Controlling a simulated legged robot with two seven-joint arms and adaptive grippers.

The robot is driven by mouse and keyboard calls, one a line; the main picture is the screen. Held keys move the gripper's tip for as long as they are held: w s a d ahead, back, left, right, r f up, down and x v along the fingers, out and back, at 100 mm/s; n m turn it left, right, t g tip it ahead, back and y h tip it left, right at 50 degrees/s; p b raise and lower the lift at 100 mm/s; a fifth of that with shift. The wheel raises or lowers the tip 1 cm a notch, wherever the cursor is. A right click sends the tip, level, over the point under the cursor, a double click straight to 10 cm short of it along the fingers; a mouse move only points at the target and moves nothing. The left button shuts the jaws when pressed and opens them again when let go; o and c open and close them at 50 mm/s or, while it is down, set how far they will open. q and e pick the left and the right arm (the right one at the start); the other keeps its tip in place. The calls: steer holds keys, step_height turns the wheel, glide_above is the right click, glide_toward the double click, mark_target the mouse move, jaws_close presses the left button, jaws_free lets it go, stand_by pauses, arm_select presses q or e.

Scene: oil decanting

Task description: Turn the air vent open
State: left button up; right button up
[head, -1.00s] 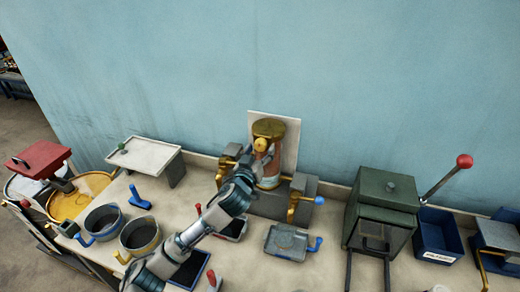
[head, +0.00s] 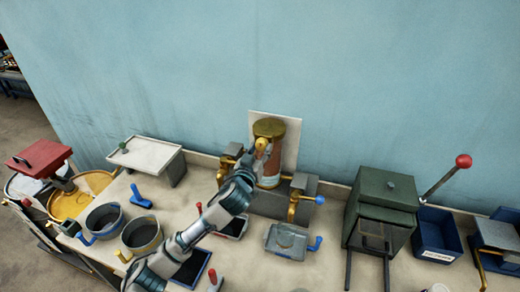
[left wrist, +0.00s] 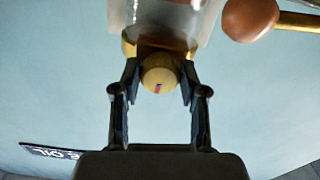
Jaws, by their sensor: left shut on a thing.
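The air vent is a small round brass knob (head: 262,144) on the front of an upright vessel with a gold top (head: 268,127) and a reddish-brown body, against a pale backboard. My left gripper (head: 262,152) reaches up to the knob from below. In the left wrist view the knob (left wrist: 160,74) sits between my left fingertips (left wrist: 159,82), with a short dark red mark on its face. My left gripper is shut on it. The gripper partly hides the vessel's front. My right gripper is not in view.
A grey stand (head: 265,205) with brass and blue-tipped handles surrounds the vessel's base. A green box (head: 380,205) with a red-knobbed lever stands right. Two pots (head: 140,234) and a white tray table (head: 145,152) are left. A copper-coloured knob (left wrist: 250,18) shows in the left wrist view.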

arm_select(q)
steer(key=m+p, duration=0.3)
steer(key=shift+r+m, duration=0.1)
steer(key=shift+m, duration=0.3)
steer(key=m+p, duration=0.3)
steer(key=m, duration=0.1)
steer(key=shift+a+m, duration=0.15)
steer(key=shift+m, duration=0.15)
steer(key=m+p, duration=0.4)
steer(key=m, duration=0.1)
steer(key=m+p, duration=0.1)
steer(key=m, duration=0.1)
steer(key=shift+m, duration=0.4)
steer(key=shift+m+p, duration=0.35)
steer(key=shift+m, duration=0.15)
steer(key=o, duration=1)
steer(key=shift+c, duration=0.2)
steer(key=shift+o, duration=0.9)
steer(key=shift+w, duration=0.15)
